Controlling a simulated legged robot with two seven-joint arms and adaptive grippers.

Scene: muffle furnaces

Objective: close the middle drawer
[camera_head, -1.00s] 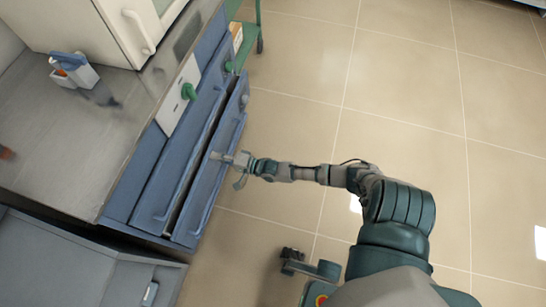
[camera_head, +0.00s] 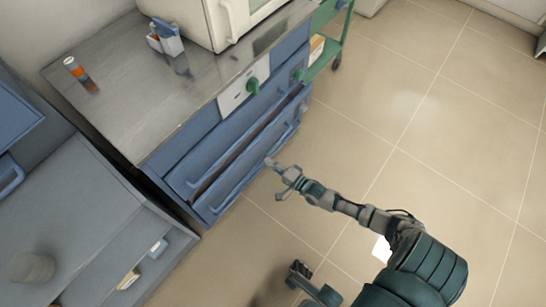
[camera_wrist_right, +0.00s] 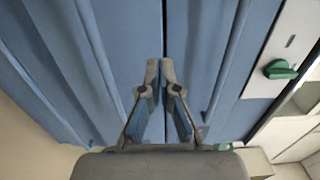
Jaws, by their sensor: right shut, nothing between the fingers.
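The blue drawer cabinet stands under a metal worktop in the head view. One blue drawer (camera_head: 233,183) juts out below another drawer front (camera_head: 205,165), with a dark gap along its upper edge. I take the jutting one to be the middle drawer, though the lower fronts are hidden. My right gripper (camera_head: 271,163) is at the outer face of that drawer; whether it touches cannot be told. In the right wrist view the gripper (camera_wrist_right: 160,74) is shut and empty, its fingertips before blue fronts with a dark seam between them.
A green knob (camera_head: 252,86) sits on a white panel above the drawers. A white furnace (camera_head: 225,20) and a small bottle (camera_head: 77,70) stand on the worktop (camera_head: 125,105). A grey cabinet (camera_head: 70,215) stands at left. The floor (camera_head: 440,150) at right is clear.

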